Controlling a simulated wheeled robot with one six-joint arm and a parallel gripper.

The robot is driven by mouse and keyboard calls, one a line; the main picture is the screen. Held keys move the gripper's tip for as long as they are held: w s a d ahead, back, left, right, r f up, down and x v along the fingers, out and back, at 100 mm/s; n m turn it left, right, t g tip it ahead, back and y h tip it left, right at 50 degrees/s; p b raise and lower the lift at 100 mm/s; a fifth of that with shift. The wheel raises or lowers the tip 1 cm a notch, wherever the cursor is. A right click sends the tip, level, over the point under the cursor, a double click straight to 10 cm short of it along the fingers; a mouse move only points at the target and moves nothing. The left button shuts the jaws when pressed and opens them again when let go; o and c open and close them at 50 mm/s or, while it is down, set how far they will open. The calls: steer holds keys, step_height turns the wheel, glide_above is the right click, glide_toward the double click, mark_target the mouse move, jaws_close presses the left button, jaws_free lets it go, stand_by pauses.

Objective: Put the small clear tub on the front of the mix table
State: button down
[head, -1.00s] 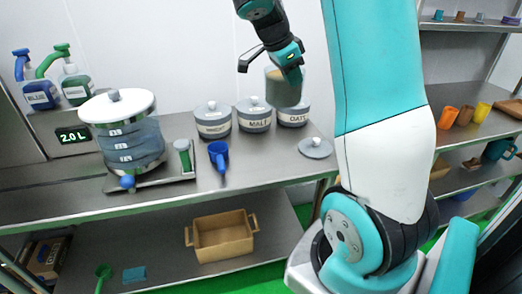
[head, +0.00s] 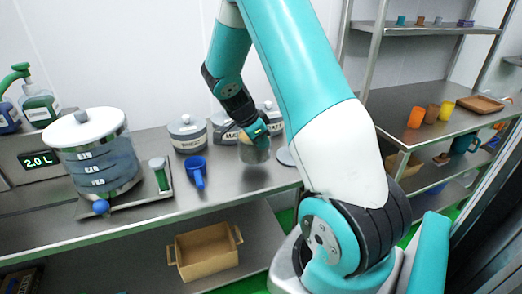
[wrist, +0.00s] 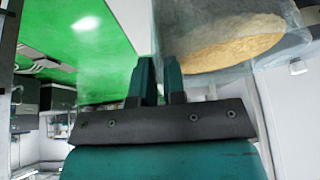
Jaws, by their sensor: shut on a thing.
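The small clear tub (head: 255,153) is see-through, with tan contents that show in the wrist view (wrist: 225,42). My gripper (head: 259,135) is shut on the tub's wall; its two fingers (wrist: 160,82) also show in the wrist view. The tub hangs low over the steel table (head: 225,187), right of the blue scoop and in front of the lidded jars. I cannot tell whether its base touches the tabletop.
A blue scoop (head: 196,172), lidded grey jars (head: 188,136) and a loose grey lid (head: 285,157) are near the tub. A large clear dispenser (head: 94,155) stands at left. A wooden crate (head: 205,252) sits on the lower shelf.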

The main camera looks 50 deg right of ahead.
mark_target(261, 160)
steer(key=shift+f, duration=1.75)
steer(key=c, duration=1.2)
jaws_free()
steer(key=shift+f, duration=0.1)
